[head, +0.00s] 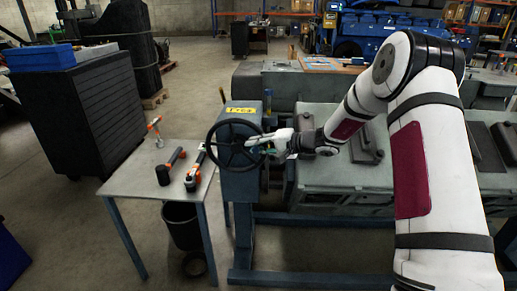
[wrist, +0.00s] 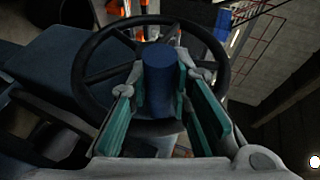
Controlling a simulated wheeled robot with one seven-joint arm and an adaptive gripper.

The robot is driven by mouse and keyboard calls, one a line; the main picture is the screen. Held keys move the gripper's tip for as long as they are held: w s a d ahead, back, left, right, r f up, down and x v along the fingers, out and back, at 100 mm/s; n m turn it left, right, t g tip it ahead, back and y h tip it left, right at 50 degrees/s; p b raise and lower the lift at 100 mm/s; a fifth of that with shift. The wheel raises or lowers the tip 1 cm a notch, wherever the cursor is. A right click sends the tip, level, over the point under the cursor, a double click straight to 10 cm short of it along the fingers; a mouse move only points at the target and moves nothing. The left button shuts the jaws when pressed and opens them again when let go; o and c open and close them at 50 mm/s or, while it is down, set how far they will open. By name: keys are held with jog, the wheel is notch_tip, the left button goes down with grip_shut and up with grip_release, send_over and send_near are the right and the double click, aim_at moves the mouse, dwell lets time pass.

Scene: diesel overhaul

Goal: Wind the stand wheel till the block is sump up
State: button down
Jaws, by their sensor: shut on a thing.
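The stand wheel (head: 211,151) is a dark spoked handwheel on the front of a blue stand post (head: 241,186) with a yellow label. My gripper (head: 259,144) is at the wheel's right side. In the wrist view the wheel (wrist: 82,62) lies beyond my gripper (wrist: 165,100), whose teal pads are on both sides of a blue cylindrical handle (wrist: 159,72). The jaws are shut on this handle. The grey-green block (head: 340,178) is right of the post, partly behind my arm. I cannot tell which way its sump faces.
A grey table (head: 130,184) left of the wheel holds a hammer-like tool (head: 171,167) and other orange-marked tools. A dark bin (head: 182,228) stands under it. A dark drawer cabinet (head: 80,115) is farther left. Floor is open behind the table.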

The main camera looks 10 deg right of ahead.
jog(key=a+r+g+h+p, duration=0.1)
jog(key=r+h+p, duration=0.1)
jog(key=w+a+r+n+g+h+p, duration=0.1)
jog(key=a+r+h, duration=0.1)
jog(key=shift+a+r+n+h+p, duration=0.1)
jog(key=shift+a+n+h+p, duration=0.2)
jog(key=shift+h+p, duration=0.1)
jog(key=shift+w+a+r+g+h+p, duration=0.25)
jog(key=shift+a+g+h+p, duration=0.3)
jog(key=shift+h+p, duration=0.2)
jog(key=shift+w+a+r+n+g+h+p, duration=0.15)
jog(key=shift+a+n+g+h+p, duration=0.1)
jog(key=shift+a+h+p, duration=0.25)
jog(key=shift+w+a+f+n+g+h+p, duration=0.15)
jog(key=shift+a+n+g+h, duration=0.2)
jog(key=shift+h, duration=0.3)
jog(key=shift+w+a, duration=0.15)
jog(key=shift+a, duration=0.35)
jog(key=c, duration=1.4)
grip_release()
jog(key=shift+f, duration=0.1)
jog(key=shift+c, duration=0.2)
